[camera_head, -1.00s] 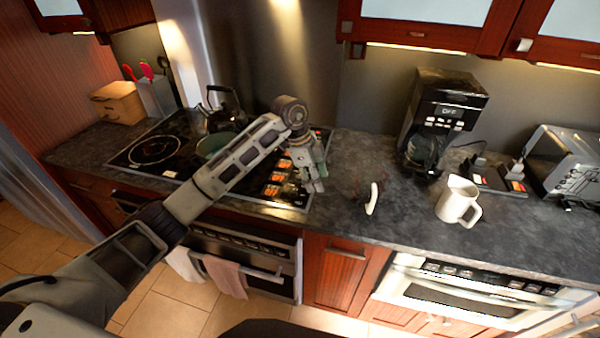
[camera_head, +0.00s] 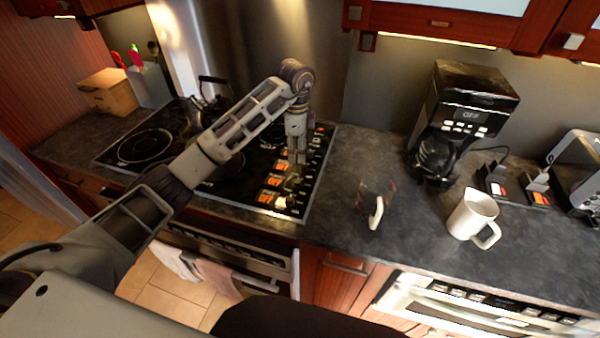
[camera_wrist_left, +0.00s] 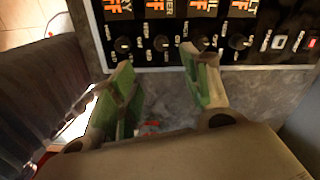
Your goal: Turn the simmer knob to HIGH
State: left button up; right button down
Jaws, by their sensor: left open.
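The stove's control panel (camera_head: 275,198) runs along the right side of the black cooktop, with orange displays. In the left wrist view, a row of small black knobs (camera_wrist_left: 161,43) sits below orange displays with cropped labels. I cannot surely tell which knob is the simmer one. My left gripper (camera_head: 297,160) points down above the panel, and its fingers partly hide it. In the left wrist view its green-padded fingers (camera_wrist_left: 160,67) are open and empty, spread below the middle knobs in the picture. My right gripper is not in view.
A dark kettle (camera_head: 212,100) stands at the back of the cooktop. On the counter (camera_head: 335,200) to the right are a small item with a white handle (camera_head: 376,213), a white mug (camera_head: 470,215) and a coffee maker (camera_head: 465,115). Towels (camera_head: 200,272) hang on the oven handle.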

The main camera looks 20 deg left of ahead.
aim_at(297, 180)
pick_arm(q)
jog(key=shift+w+a+r, duration=0.1)
jog(key=shift+w, duration=0.1)
jog(key=shift+s, duration=0.1)
jog(key=shift+f+p, duration=1.3)
jog(key=shift+f, duration=5.6)
jog(key=c, duration=1)
jog(key=shift+c, duration=0.2)
